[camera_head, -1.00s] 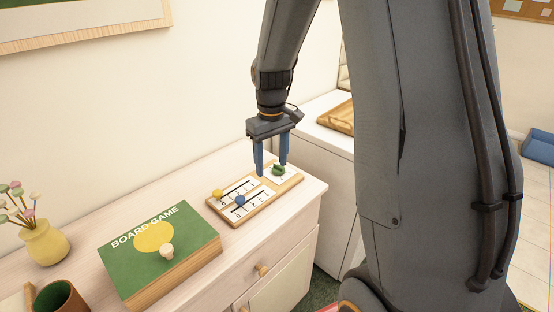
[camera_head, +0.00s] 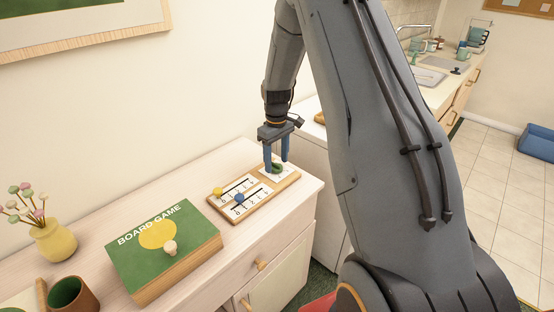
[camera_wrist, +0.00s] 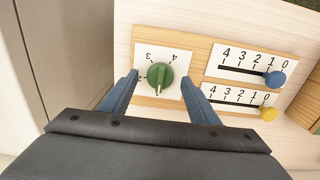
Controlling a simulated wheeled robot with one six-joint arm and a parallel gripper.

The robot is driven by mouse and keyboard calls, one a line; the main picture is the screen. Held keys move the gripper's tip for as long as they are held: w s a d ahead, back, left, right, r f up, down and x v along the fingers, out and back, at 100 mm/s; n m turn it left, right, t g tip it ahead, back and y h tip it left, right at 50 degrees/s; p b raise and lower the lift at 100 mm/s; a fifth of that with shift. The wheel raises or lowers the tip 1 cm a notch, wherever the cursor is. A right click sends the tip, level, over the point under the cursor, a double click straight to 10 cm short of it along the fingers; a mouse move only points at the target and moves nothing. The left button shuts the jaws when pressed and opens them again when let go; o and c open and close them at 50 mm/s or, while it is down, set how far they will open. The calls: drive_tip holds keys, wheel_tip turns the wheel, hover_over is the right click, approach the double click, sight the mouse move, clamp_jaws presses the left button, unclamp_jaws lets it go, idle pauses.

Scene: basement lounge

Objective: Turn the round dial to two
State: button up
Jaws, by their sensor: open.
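The round dial (camera_wrist: 160,76) is a green knob on a white square plate (camera_wrist: 176,54) with numbers around it, set in a wooden board (camera_head: 243,208). In the wrist view its white mark faces the bottom of the picture, away from the visible 3 and 4. A 2 shows at the left, partly by a finger. My gripper (camera_wrist: 161,78) is open, with one blue finger on each side of the dial; I cannot tell whether either touches it. In the head view my gripper (camera_head: 276,165) is down at the dial (camera_head: 277,169), which the fingers partly hide.
A green board game box (camera_head: 190,235), a yellow vase (camera_head: 53,242) and a brown cup (camera_head: 75,293) stand further left on the cabinet.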

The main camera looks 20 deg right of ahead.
drive_tip(key=shift+f, duration=0.3)
drive_tip(key=c, duration=1)
drive_tip(key=shift+c, duration=0.2)
drive_tip(key=m+b, duration=0.1)
drive_tip(key=m, duration=0.2)
drive_tip(key=shift+m, duration=0.3)
drive_tip(key=m+b, duration=0.1)
drive_tip(key=m, duration=0.2)
drive_tip(key=shift+m, duration=0.3)
drive_tip(key=m+b, duration=0.1)
drive_tip(key=m, duration=0.5)
drive_tip(key=shift+m, duration=0.4)
